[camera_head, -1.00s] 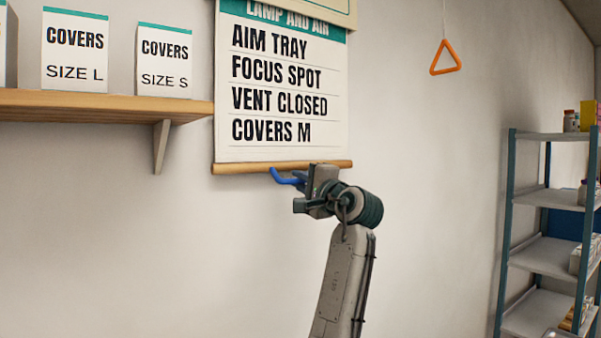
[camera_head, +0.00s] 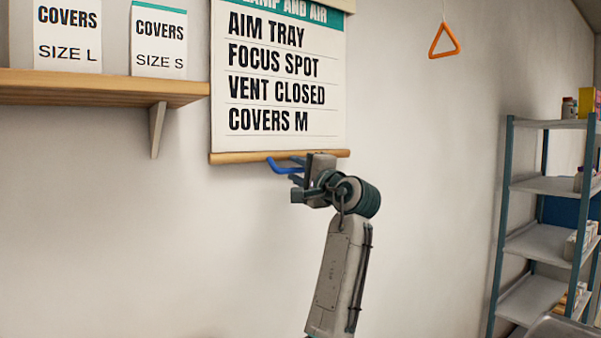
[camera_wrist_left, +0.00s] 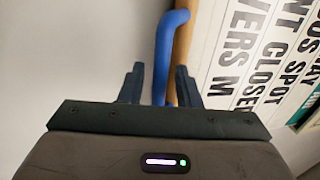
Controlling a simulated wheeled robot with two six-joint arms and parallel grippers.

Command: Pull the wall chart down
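The wall chart (camera_head: 275,95) hangs on the wall with black text and a green header band partly under a beige top piece (camera_head: 338,4). A wooden bar (camera_head: 225,158) runs along its bottom edge, and a blue handle (camera_head: 272,166) sticks out from the bar. My left gripper (camera_head: 296,187) is at this handle, just below the bar. In the left wrist view the blue handle (camera_wrist_left: 166,40) runs down between the two fingers of my left gripper (camera_wrist_left: 160,82), which are close on either side of it; the contact itself is partly hidden. My right gripper is not in view.
A wooden wall shelf (camera_head: 100,88) with white cover boxes (camera_head: 68,35) is at the left. An orange triangular pull (camera_head: 445,42) hangs at the upper right. A metal rack (camera_head: 545,185) with supplies stands at the right.

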